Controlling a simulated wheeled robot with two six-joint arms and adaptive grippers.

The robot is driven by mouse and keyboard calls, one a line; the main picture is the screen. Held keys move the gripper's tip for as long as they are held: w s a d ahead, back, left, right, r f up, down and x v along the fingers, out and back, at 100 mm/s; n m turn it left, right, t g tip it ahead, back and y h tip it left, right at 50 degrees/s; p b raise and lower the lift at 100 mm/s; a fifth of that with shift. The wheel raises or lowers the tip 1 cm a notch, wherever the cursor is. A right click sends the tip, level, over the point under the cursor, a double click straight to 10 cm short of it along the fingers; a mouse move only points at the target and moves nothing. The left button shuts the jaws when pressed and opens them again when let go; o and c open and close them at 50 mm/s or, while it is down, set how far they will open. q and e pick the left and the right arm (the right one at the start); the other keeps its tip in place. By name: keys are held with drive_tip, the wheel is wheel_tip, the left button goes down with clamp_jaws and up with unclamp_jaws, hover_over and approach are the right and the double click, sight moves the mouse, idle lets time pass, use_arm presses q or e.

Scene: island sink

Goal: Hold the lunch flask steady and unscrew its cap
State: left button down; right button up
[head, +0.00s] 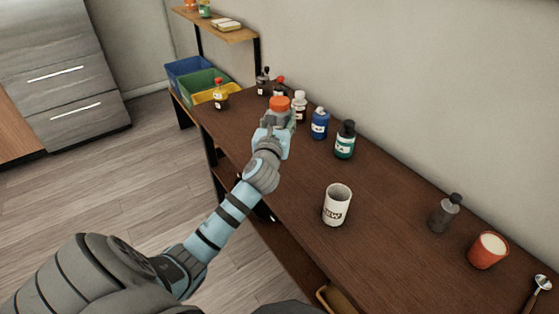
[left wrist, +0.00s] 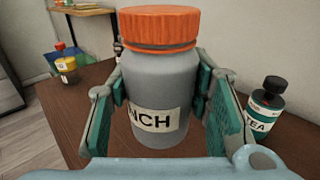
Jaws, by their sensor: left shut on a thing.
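The lunch flask (left wrist: 156,88) is a grey cylinder with a label whose letters "NCH" show. Its orange ribbed cap (left wrist: 160,27) is on top, and the flask stands upright. My left gripper (left wrist: 162,105) is shut on the flask's body, with a green-padded finger on each side below the cap. In the head view the orange cap (head: 279,103) shows just beyond my left gripper (head: 273,122), which hides most of the flask's body. My right gripper is in neither view.
A white mug (head: 337,205), a blue bottle (head: 319,124) and a green tea bottle (head: 345,140) stand on the dark wooden table (head: 385,215). A grey bottle (head: 444,213) and red cup (head: 487,250) stand farther right. Bins (head: 207,84) sit at the far end.

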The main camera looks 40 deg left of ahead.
use_arm(q)
wheel_tip(320, 180, down, 12)
drive_tip(key=b, duration=0.5)
drive_tip(key=shift+b, duration=0.35)
drive_tip(key=shift+r, duration=0.1)
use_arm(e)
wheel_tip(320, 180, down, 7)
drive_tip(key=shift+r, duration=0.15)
use_arm(q)
drive_tip(key=shift+f, duration=0.2)
drive_tip(key=c, duration=0.8)
unclamp_jaws()
drive_tip(key=shift+c, duration=0.2)
drive_tip(key=shift+r, duration=0.1)
drive_tip(key=shift+s+d+r+p, duration=0.1)
drive_tip(key=shift+s+r+p, duration=0.1)
drive_tip(key=shift+p, duration=0.1)
drive_tip(key=p+v, duration=0.2)
drive_tip(key=v, duration=0.9)
drive_tip(key=shift+s+d, duration=0.15)
drive_tip(key=shift+s, duration=0.1)
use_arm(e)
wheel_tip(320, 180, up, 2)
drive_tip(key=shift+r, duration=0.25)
